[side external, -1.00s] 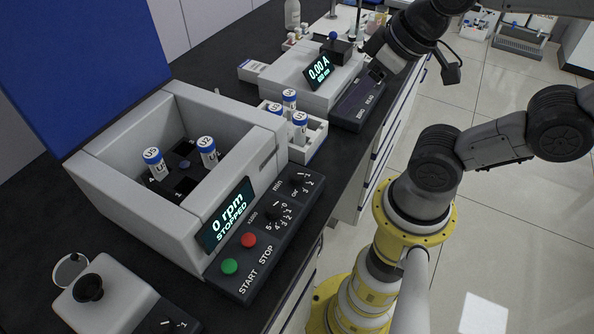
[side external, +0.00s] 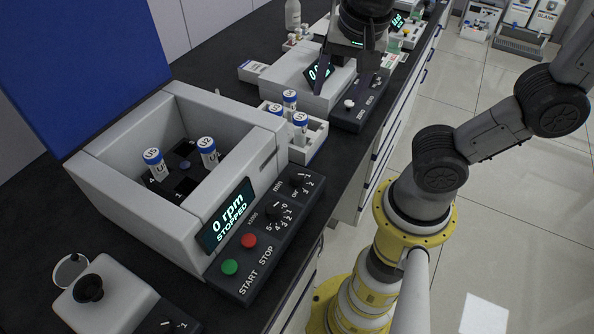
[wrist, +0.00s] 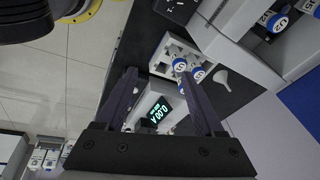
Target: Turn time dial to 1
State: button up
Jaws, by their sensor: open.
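The time dial (side external: 298,181) is a small black knob marked "min" at the upper end of the centrifuge's dark control panel (side external: 240,283). Its pointer setting is too small to read. Below it sits a second dial (side external: 274,209) marked x1000, then a red STOP button (side external: 249,240) and a green START button (side external: 230,266). The centrifuge display (side external: 228,215) reads 0 rpm, STOPPED. My gripper (side external: 350,82) is above the photometer, well beyond the time dial and apart from it. In the wrist view its two fingers (wrist: 159,74) are spread with nothing between them.
The open centrifuge (side external: 118,165) holds two blue-capped tubes. A white rack (side external: 316,141) with several tubes stands between it and the photometer (side external: 300,92). A white device with a black knob (side external: 89,288) is at the lower left. A blue panel (side external: 75,60) stands behind.

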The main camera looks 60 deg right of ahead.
jog(key=w+a+f+h, duration=0.2)
jog(key=w+a, duration=0.1)
jog(key=a, duration=0.4)
jog(key=n, duration=0.2)
send_near(297, 175)
jog(key=x, duration=0.8)
jog(key=shift+d+f, duration=0.1)
jog(key=shift+f, duration=0.25)
jog(key=shift+c, duration=0.2)
grip_shut()
